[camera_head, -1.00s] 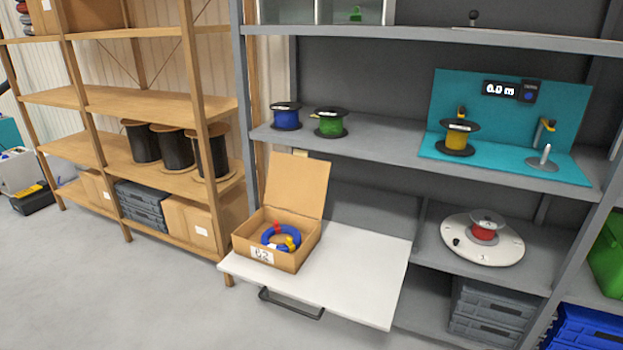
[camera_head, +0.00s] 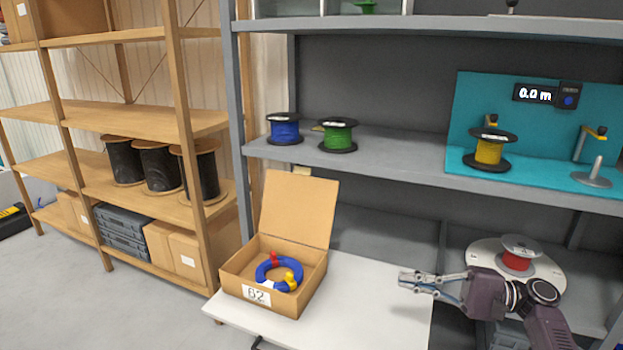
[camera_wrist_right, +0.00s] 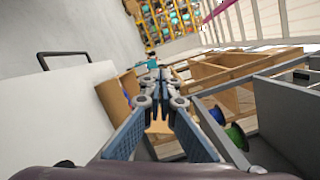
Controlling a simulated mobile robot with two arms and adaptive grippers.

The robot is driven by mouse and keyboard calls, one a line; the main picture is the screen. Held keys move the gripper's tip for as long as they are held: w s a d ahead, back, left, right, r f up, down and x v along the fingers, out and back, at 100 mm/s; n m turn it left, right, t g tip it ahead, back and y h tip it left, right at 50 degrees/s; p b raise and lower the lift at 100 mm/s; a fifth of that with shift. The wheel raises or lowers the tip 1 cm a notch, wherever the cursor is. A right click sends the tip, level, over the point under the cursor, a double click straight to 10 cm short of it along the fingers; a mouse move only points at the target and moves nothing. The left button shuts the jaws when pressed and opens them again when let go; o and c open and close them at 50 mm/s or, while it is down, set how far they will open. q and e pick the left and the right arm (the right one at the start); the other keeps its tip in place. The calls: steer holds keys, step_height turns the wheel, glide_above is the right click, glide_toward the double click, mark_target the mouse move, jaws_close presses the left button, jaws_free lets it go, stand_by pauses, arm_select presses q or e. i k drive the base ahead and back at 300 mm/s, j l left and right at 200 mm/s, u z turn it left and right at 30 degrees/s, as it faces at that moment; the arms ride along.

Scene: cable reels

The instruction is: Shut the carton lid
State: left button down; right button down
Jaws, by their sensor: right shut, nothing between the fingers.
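The brown carton (camera_head: 272,291), marked 62, stands on the white pull-out board. Its lid (camera_head: 297,207) is open and stands up at the back. A blue cable coil (camera_head: 279,272) with a red and a yellow piece lies inside the carton. My right gripper (camera_head: 402,279) is shut and empty above the right part of the board, to the right of the carton and apart from it. In the right wrist view its fingers (camera_wrist_right: 158,85) meet, and part of the carton (camera_wrist_right: 116,98) shows beyond them. My left gripper is not in view.
The white board (camera_head: 370,308) is bare right of the carton. The grey shelf (camera_head: 390,162) above holds a blue reel (camera_head: 284,129), a green reel (camera_head: 338,135) and a yellow reel (camera_head: 489,150). A red reel (camera_head: 517,258) sits on a round turntable behind my right arm.

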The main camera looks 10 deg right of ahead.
mark_target(299, 208)
steer(key=i, duration=1.45)
